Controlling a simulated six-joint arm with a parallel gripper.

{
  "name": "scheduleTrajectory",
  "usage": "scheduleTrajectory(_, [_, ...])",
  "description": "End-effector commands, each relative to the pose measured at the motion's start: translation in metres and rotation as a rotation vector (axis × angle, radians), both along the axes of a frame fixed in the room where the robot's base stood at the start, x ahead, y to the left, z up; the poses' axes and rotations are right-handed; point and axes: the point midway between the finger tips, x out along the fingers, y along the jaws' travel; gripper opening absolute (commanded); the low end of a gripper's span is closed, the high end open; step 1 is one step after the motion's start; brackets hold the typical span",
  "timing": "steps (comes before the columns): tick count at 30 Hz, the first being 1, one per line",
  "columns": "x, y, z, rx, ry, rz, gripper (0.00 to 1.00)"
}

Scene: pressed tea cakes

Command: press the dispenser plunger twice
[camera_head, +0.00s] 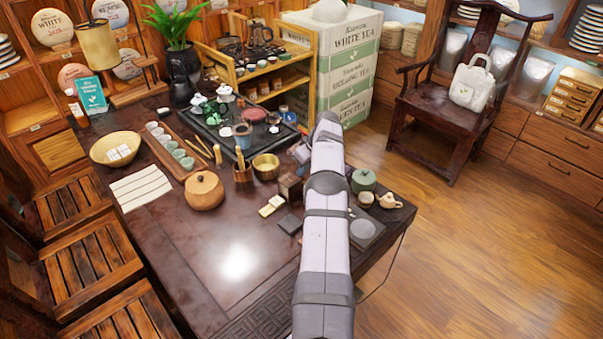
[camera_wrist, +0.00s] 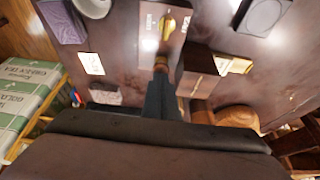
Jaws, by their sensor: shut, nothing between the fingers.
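A dark wooden box that looks like the dispenser (camera_head: 290,187) stands on the table just left of my arm in the head view. In the wrist view, a dark labelled top (camera_wrist: 150,40) that seems to be the same box lies ahead of my fingers. A shiny brass piece (camera_wrist: 167,27) on it may be the plunger; I cannot tell for sure. My gripper (camera_wrist: 161,78) is shut and empty, its narrow dark fingers close to a small brown part near the brass piece. Whether they touch it is unclear. In the head view my arm hides the fingertips.
A brass bowl (camera_head: 265,166) and a round wooden box (camera_head: 203,191) stand left of the dispenser. A green lidded jar (camera_head: 363,180) and small teapot (camera_head: 389,201) are right of my arm. A tea tray (camera_head: 215,125) is behind. The table's front left is mostly clear.

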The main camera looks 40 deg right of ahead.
Motion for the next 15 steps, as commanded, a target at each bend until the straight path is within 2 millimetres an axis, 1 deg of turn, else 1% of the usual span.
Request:
scheduleTrajectory(3, [0.0, 0.0, 0.01, 0.0, 0.0, 0.0, 0.0])
scheduleTrajectory(15, [0.0, 0.0, 0.036, -0.002, -0.001, -0.001, 0.0])
